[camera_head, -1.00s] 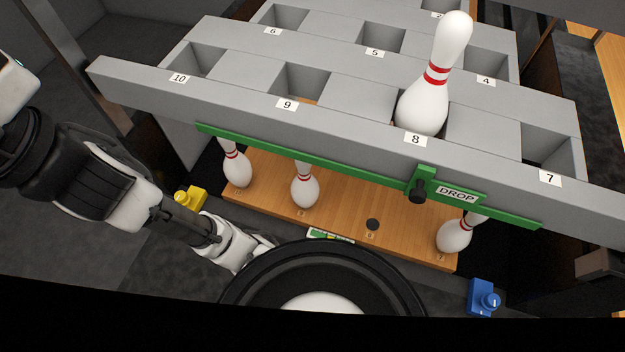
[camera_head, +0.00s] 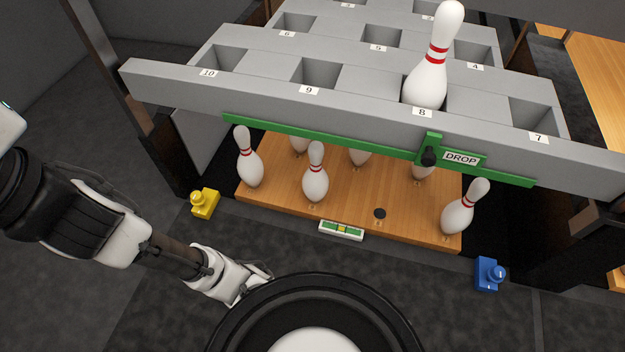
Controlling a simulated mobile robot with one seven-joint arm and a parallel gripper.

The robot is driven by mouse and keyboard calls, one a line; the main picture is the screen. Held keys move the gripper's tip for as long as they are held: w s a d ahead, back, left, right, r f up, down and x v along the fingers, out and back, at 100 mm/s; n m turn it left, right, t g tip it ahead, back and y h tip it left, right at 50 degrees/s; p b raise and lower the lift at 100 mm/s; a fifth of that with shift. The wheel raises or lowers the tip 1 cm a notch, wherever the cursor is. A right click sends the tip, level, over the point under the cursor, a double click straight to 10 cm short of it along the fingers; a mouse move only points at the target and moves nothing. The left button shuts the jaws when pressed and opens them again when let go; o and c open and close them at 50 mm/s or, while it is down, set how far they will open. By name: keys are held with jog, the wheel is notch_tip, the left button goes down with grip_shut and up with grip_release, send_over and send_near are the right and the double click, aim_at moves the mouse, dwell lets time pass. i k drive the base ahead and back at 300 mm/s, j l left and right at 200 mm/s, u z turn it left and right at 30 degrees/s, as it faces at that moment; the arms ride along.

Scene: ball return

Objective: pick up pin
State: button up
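A white bowling pin with red neck bands (camera_head: 427,75) stands upright in the slot marked 8 of the grey rack (camera_head: 265,92). Several more pins stand on the wooden deck (camera_head: 345,205) below, such as a front left pin (camera_head: 249,163) and a front middle pin (camera_head: 315,178). A pin at the front right (camera_head: 463,210) leans to the right. My gripper (camera_head: 262,280) is low and left of centre, in front of the deck and apart from every pin. Its fingertips are small and partly hidden by the round black rim, so its opening is unclear.
A green bar with a DROP label (camera_head: 460,159) and black knob runs along the rack's front. A yellow block (camera_head: 204,203) and a blue knobbed block (camera_head: 489,274) sit on the floor beside the deck. A small green level (camera_head: 341,231) lies at its front edge.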

aim_at(315, 182)
jog(key=i+z, duration=0.45)
jog(key=i, duration=0.4)
